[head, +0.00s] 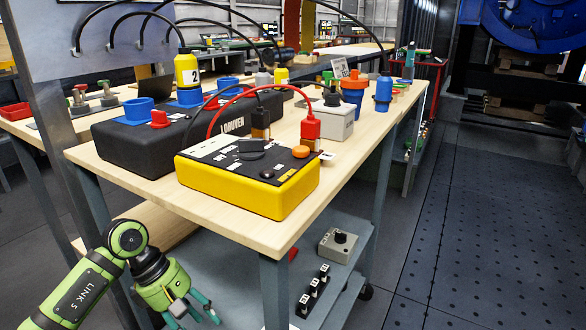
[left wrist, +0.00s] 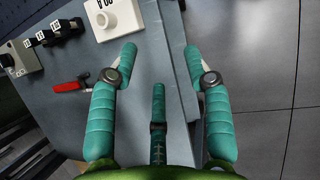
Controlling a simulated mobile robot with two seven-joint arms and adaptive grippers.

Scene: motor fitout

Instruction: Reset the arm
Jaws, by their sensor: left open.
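My left gripper (head: 193,314) is low at the left of the head view, below and in front of the wooden bench top (head: 262,232). Its green fingers point downward and are cut by the lower picture edge. In the left wrist view the same gripper (left wrist: 160,62) has its teal fingers spread apart, with nothing between them. A grey lower shelf (left wrist: 150,110) lies beyond the fingers, with its edge and the dark floor to the right. My right gripper shows in neither view.
A yellow-black tester (head: 248,178) and a black case (head: 150,140) stand on the bench. The shelf holds a grey box (head: 338,245) and several black numbered blocks (head: 314,288). A red-handled item (left wrist: 70,85) lies left of the fingers. The floor (head: 480,220) at right is clear.

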